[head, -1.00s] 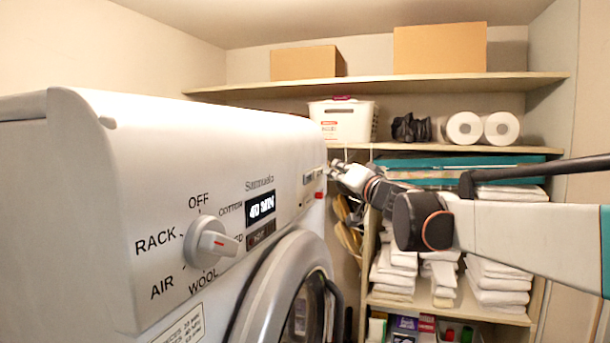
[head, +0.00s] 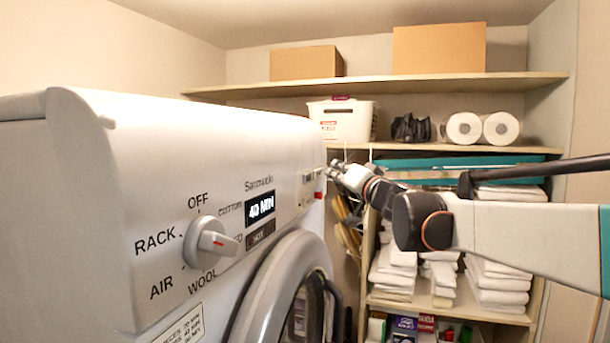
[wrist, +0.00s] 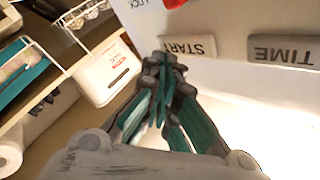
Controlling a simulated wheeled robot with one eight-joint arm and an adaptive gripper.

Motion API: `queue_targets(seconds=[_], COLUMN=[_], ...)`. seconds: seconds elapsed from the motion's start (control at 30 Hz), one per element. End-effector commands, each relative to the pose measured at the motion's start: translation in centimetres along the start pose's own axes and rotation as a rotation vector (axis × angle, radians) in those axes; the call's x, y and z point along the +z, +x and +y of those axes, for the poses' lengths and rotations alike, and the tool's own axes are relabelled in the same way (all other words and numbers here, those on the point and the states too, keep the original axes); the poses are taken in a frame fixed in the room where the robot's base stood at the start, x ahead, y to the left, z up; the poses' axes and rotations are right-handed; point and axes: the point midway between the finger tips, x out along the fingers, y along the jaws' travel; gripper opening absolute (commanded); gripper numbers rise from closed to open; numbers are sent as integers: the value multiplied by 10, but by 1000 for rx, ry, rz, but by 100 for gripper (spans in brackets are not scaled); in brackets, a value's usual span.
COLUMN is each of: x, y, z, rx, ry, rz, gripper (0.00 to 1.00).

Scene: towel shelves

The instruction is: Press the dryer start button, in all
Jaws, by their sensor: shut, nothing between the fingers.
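The white dryer (head: 150,150) fills the left of the head view, with its dial, lit display and round door. In the head view my gripper (head: 336,168) is at the far right end of the dryer's panel, small and partly hard to make out.
A red part (wrist: 174,3) labelled LOCK lies near the START button. Behind stand shelves with folded towels (head: 395,265), a white basket (head: 345,121), paper rolls (head: 463,128) and boxes (head: 440,48). Free room is narrow between the dryer and the shelves.

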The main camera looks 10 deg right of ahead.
Motion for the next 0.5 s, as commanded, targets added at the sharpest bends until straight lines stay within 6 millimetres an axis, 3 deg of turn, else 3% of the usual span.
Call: queue_targets(seconds=[0.5], x=[4], y=[6], z=[-5], rx=[-1], ry=[-1], rz=[0], gripper=[0])
